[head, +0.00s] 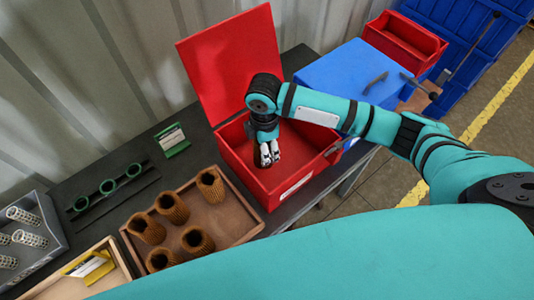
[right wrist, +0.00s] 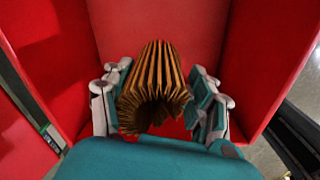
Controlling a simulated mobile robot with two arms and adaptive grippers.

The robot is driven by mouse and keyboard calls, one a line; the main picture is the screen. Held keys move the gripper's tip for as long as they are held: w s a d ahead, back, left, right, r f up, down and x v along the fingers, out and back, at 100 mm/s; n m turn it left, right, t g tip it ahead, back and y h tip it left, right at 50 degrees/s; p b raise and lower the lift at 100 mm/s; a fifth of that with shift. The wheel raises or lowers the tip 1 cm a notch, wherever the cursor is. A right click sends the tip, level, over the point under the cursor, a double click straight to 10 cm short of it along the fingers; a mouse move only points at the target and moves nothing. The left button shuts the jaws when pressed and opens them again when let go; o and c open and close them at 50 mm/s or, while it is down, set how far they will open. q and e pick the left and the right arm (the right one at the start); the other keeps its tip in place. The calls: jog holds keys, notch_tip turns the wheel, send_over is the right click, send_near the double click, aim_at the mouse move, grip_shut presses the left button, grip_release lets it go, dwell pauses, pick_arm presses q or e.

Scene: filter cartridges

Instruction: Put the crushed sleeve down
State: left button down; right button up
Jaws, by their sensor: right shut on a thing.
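In the right wrist view a crushed sleeve (right wrist: 155,85), brown and pleated with a bent opening, sits between the fingers of my right gripper (right wrist: 160,100). The gripper is shut on it. In the head view my right gripper (head: 268,155) reaches down into an open red box (head: 240,182) whose lid (head: 232,65) stands up at the back. The sleeve is hidden by the gripper there. Red walls surround the sleeve in the right wrist view; I cannot tell whether it touches the floor of the box. My left gripper is not in view.
A brown tray (head: 228,228) with several upright pleated sleeves stands left of the red box. A dark rack with green rings (head: 108,187) and a grey bin of metal mesh tubes (head: 60,236) lie further left. A blue box (head: 345,70) stands to the right.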

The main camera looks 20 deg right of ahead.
notch_tip(320, 180, down, 4)
jog(key=shift+s+p, duration=0.1)
jog(key=shift+p, duration=0.2)
jog(key=shift+f, duration=0.3)
jog(key=shift+f, duration=0.15)
jog(key=o, duration=1.1)
jog(key=shift+o, duration=0.2)
notch_tip(320, 180, up, 12)
jog(key=b, duration=0.2)
jog(key=shift+r, duration=0.2)
